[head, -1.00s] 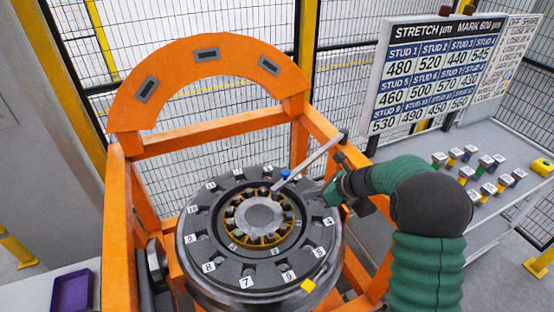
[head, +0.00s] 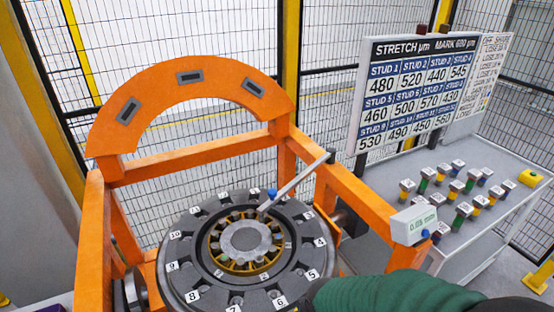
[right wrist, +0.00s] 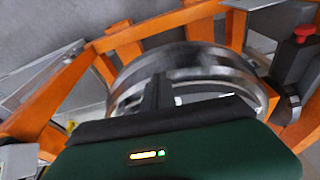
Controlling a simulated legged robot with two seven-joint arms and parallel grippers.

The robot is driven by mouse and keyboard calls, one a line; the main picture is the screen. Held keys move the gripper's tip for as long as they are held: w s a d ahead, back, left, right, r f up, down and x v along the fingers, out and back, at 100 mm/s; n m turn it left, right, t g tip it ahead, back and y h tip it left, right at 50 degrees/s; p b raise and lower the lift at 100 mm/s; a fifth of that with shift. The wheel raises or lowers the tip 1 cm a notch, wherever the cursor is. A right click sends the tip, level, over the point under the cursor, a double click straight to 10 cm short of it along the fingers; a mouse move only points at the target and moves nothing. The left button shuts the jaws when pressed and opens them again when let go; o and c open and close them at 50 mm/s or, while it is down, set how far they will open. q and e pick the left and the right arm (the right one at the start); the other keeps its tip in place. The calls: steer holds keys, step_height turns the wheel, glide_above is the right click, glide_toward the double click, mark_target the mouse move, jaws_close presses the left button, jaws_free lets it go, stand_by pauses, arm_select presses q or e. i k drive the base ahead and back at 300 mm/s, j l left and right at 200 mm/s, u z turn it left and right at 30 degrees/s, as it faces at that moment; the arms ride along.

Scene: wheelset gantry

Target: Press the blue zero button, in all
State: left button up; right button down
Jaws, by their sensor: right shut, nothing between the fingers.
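A pale readout box (head: 414,225) sits on the right orange rail in the head view and reads about 0.05 mm. A small blue spot (head: 425,233) shows at its lower edge; I cannot tell whether it is the zero button. Another blue cap (head: 271,193) stands on the wheel ring, beside a slanted grey bar (head: 296,182). My right arm crosses the bottom right of the head view, its gripper out of that frame. In the right wrist view my right gripper (right wrist: 158,92) is shut and empty, its dark fingers in front of a blurred metal ring. My left gripper is not in view.
The orange gantry frame (head: 190,138) surrounds the numbered wheel (head: 215,287). A red button (right wrist: 304,32) shows at the right in the wrist view.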

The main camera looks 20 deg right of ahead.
mark_target(425, 233)
steer(key=k+l+z, duration=0.1)
steer(key=l+z, duration=0.15)
steer(key=z, duration=0.2)
steer(key=k+l+z, duration=0.1)
steer(key=l+z, duration=0.2)
steer(key=z, duration=0.15)
steer(key=l+z, duration=0.3)
steer(key=z, duration=0.15)
